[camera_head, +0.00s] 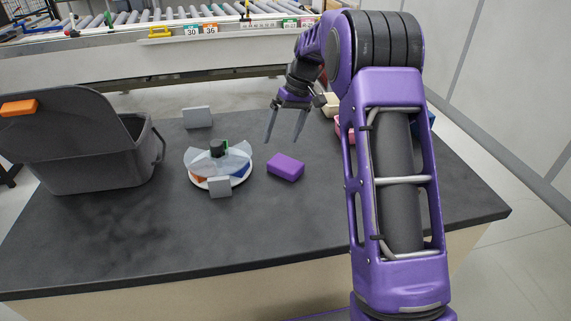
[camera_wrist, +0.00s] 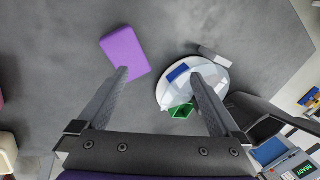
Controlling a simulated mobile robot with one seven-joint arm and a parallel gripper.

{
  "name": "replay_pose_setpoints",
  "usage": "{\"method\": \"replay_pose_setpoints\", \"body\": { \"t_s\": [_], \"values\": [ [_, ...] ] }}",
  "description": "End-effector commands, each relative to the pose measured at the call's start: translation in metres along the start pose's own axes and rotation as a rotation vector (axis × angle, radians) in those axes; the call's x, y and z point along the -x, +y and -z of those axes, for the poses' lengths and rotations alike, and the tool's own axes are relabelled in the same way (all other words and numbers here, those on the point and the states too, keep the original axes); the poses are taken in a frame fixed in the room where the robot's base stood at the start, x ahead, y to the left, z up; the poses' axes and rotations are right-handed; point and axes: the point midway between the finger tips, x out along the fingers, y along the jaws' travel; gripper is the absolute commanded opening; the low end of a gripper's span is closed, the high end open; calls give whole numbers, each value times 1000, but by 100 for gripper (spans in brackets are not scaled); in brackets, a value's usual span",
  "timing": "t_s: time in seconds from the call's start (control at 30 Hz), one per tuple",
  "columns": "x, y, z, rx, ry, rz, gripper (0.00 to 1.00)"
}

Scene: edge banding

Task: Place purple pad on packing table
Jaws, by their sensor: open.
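The purple pad (camera_head: 285,167) is a small rectangular block lying flat on the dark grey packing table (camera_head: 290,220), right of the round dispenser. In the wrist view the purple pad (camera_wrist: 124,53) lies at the upper left, below and just beyond my left-hand finger. My gripper (camera_head: 287,140) is open and empty, raised above the table behind the pad. In the wrist view its two fingers (camera_wrist: 161,82) point down toward the tabletop, spread wide, with the pad partly covered by one fingertip.
A white round dispenser (camera_head: 218,168) with clear covers stands left of the pad, with small grey blocks (camera_head: 197,117) near it. A grey lidded bin (camera_head: 95,160) is at the left. Pink and cream items sit behind my arm. The table's front is clear.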

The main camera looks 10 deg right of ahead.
Motion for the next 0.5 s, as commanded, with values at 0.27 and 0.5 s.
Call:
{"method": "replay_pose_setpoints", "body": {
  "t_s": [0.27,0.5],
  "values": [
    [47,2,22,430,-119,-284,100],
    [17,14,20,455,-135,-299,100]
  ]
}}
